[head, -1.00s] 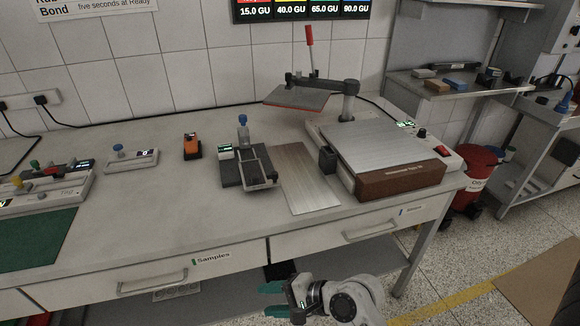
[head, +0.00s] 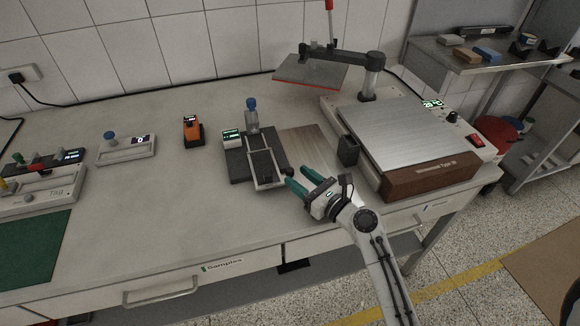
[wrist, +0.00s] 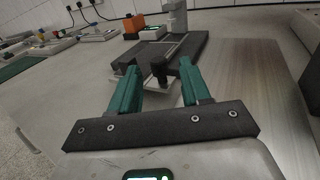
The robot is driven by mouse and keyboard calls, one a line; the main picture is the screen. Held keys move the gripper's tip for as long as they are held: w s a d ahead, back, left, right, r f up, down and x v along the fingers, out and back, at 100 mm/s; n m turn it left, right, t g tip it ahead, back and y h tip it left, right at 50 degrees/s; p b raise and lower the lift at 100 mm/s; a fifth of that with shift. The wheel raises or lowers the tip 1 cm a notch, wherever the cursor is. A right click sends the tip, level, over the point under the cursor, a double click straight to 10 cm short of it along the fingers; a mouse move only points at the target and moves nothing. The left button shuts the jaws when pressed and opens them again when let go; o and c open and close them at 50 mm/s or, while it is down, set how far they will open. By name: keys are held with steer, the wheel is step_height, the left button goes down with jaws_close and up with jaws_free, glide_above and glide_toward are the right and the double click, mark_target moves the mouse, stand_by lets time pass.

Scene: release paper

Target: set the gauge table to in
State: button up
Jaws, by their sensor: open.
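The gauge (head: 253,150) stands on the bench, a black block with a blue-topped post and a small green-lit display. Its table (head: 264,170), a light metal-framed slide, sticks out toward the front edge. My gripper (head: 299,179) is open and empty, just to the right of the slide's front end, with teal fingers pointing at it. In the wrist view the gauge table (wrist: 160,82) shows between and beyond the two fingers, its front end partly hidden by them. I cannot tell whether a finger touches it.
The heated press (head: 400,140) stands farther right. An orange device (head: 193,130) and a small blue-knobbed box (head: 127,147) stand left. The bench front is clear.

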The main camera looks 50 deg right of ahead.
mark_target(293, 173)
steer(key=shift+w+d, duration=0.2)
steer(key=shift+w, duration=1.95)
jaws_close()
